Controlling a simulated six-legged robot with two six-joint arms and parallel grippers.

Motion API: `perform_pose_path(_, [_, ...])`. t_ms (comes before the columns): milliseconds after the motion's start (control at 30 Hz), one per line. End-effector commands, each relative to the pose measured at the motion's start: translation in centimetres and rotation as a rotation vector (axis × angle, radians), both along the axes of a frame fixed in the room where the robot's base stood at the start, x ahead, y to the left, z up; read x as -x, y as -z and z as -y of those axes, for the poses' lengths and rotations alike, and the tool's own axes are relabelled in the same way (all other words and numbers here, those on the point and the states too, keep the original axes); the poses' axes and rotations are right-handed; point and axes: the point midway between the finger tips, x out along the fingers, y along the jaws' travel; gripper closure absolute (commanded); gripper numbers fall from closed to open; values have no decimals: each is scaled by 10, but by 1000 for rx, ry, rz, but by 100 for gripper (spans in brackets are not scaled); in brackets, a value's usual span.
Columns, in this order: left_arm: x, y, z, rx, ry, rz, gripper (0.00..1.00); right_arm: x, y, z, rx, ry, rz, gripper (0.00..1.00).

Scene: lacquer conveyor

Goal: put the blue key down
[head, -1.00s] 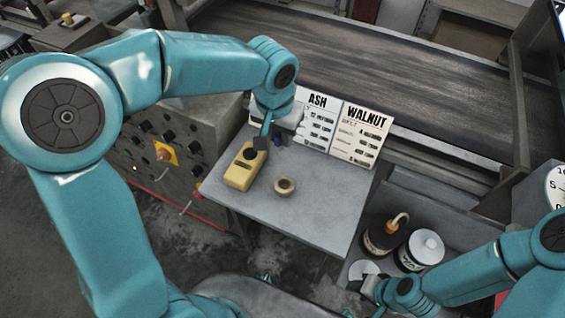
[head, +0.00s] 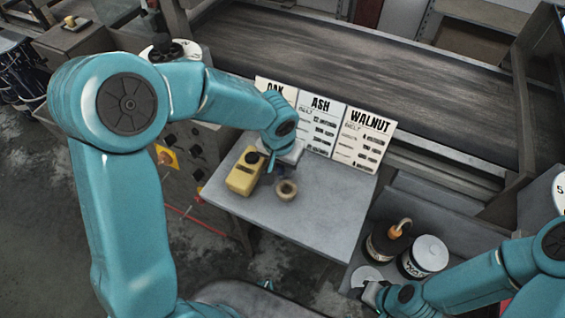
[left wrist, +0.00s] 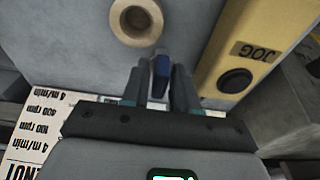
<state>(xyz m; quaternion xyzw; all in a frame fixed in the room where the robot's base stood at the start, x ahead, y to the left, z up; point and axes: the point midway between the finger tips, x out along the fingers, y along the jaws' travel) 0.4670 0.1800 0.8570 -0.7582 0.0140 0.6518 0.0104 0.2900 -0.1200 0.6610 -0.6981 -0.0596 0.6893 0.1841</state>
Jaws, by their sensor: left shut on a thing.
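The blue key (left wrist: 160,66) shows in the left wrist view between the fingertips of my left gripper (left wrist: 160,85), which is shut on it. In the head view my left gripper (head: 271,166) is low over the grey table (head: 305,222), between the yellow box and the small ring; the key is mostly hidden there. I cannot tell whether the key touches the table. My right gripper (head: 371,293) is at the lower right of the head view, beside a pale disc; its jaws are too small to read.
A yellow JOG box (head: 243,174) with a black button stands close left of the left gripper. A tan ring (head: 286,190) lies close right. OAK, ASH and WALNUT cards (head: 362,138) stand along the back edge. Two cans (head: 425,254) are right of the table. The table's front is clear.

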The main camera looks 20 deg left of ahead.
Motion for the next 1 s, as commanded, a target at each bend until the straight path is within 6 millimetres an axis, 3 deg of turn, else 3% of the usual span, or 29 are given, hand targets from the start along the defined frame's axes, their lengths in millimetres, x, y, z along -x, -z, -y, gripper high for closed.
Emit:
perform_pose_path(33, [0, 3, 0, 0, 0, 0, 100, 0, 4, 0, 0, 0, 0, 57])
perform_pose_path(67, [0, 2, 0, 0, 0, 0, 65, 0, 3, 0, 0, 0, 0, 57])
perform_pose_path(100, [0, 1, 0, 0, 0, 0, 52, 0, 2, 0, 0, 0, 0, 57])
perform_pose_path(133, [0, 1, 0, 0, 0, 0, 46, 0, 2, 0, 0, 0, 0, 57])
perform_pose_path(533, [0, -8, 0, 0, 0, 3, 46, 0, -3, 0, 0, 0, 0, 57])
perform_pose_path(1000, [15, -105, -1, 0, 0, 4, 46, 0, -9, 0, 0, 0, 0, 57])
